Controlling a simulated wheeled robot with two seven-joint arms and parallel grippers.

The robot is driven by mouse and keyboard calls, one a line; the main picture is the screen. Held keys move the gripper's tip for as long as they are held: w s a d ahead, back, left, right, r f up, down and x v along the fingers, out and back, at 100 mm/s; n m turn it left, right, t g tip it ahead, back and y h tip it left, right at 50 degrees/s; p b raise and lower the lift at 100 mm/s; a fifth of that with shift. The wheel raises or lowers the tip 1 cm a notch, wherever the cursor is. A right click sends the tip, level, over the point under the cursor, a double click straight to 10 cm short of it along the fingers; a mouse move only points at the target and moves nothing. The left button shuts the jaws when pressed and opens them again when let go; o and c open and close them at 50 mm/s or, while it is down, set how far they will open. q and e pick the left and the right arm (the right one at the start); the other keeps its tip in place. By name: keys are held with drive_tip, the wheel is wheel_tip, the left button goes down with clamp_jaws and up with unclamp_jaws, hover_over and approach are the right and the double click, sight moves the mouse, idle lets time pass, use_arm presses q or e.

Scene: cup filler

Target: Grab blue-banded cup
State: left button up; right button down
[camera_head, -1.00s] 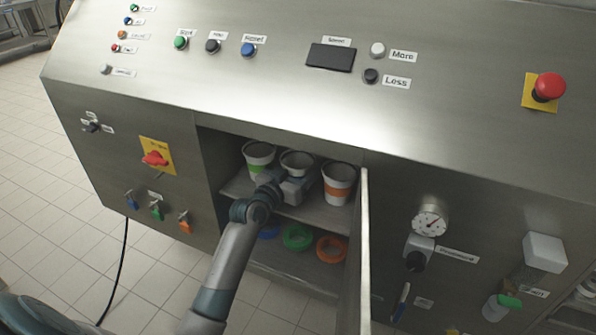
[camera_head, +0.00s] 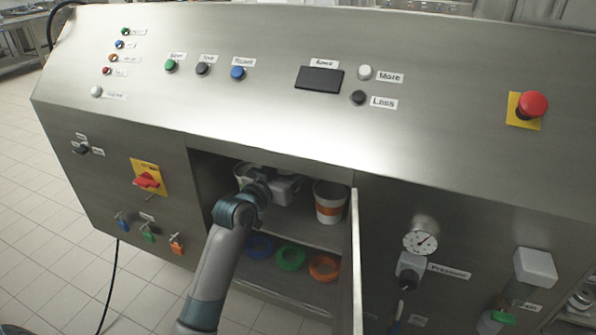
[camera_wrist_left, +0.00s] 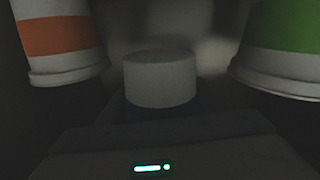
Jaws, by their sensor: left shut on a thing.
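My left gripper (camera_head: 287,190) is inside the open compartment and shut on the blue-banded cup. In the left wrist view the blue-banded cup (camera_wrist_left: 160,80) shows a white end and a dark blue band at the jaws. In the head view this cup is hidden behind my gripper and the compartment's upper edge. It appears raised relative to the cups at its sides. The orange-banded cup (camera_head: 330,203) stands on the shelf to the right of my gripper. The green-banded cup (camera_head: 242,171) is to its left, mostly hidden by my arm. My right gripper is not in view.
The shelf (camera_head: 312,233) has blue, green and orange rings (camera_head: 323,267) below it. The open door (camera_head: 356,262) stands close on the right. The compartment's upper edge (camera_head: 265,158) is just above my gripper. Free floor lies at lower left.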

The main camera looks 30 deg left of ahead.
use_arm(q)
drive_tip(key=s, duration=1.2)
drive_tip(key=s+d, duration=0.1)
drive_tip(key=s, duration=0.5)
drive_tip(key=shift+s+f, duration=0.1)
drive_tip(key=shift+f, duration=0.1)
drive_tip(key=shift+s, duration=0.35)
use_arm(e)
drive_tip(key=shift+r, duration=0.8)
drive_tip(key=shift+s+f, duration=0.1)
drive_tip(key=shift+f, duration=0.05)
